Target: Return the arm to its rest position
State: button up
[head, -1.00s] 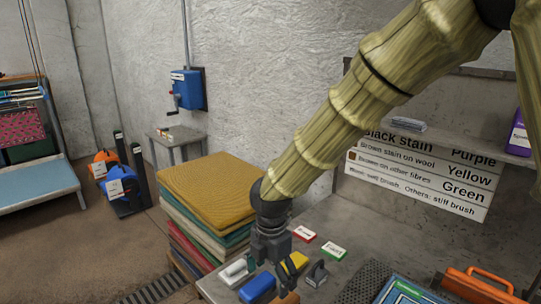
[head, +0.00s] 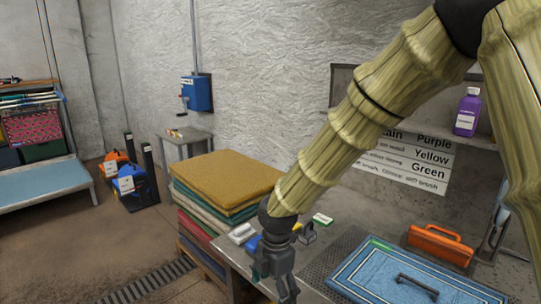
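My gripper (head: 281,284) is at the lower middle of the head view, pointing down in front of the workbench (head: 226,256). The yellow ribbed sleeve of my arm runs from it to the upper right. The fingers are small and seen at an angle, so I cannot tell whether they are open or shut. I make out no object between them. Behind the gripper on the bench are a white-and-grey brush (head: 242,233), a partly covered blue brush (head: 253,244) and a dark-handled tool (head: 308,234).
Stacked rugs (head: 225,180) stand at left. A purple bottle (head: 467,112) is on the shelf. The floor at left has free room.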

notch_tip(320, 180, down, 12)
jog(key=s+d+m+y, duration=0.1)
jog(key=s+d+m, duration=0.15)
jog(key=m, duration=0.25)
jog(key=s+d+f+m, duration=0.5)
jog(key=s+f+m, duration=0.1)
jog(key=s+f, duration=0.35)
jog(key=s+d+f+m, duration=0.5)
jog(key=s+f+m, duration=0.25)
jog(key=f, duration=0.25)
jog(key=s+d+f+m, duration=0.2)
jog(key=s+d+m, duration=0.1)
jog(key=s, duration=0.3)
jog(key=s+d+f+m+h, duration=0.1)
jog(key=s+d+f+m, duration=0.1)
jog(key=s+d+m, duration=0.2)
jog(key=s+d, duration=0.2)
jog(key=s, duration=0.1)
jog(key=shift+s, duration=0.25)
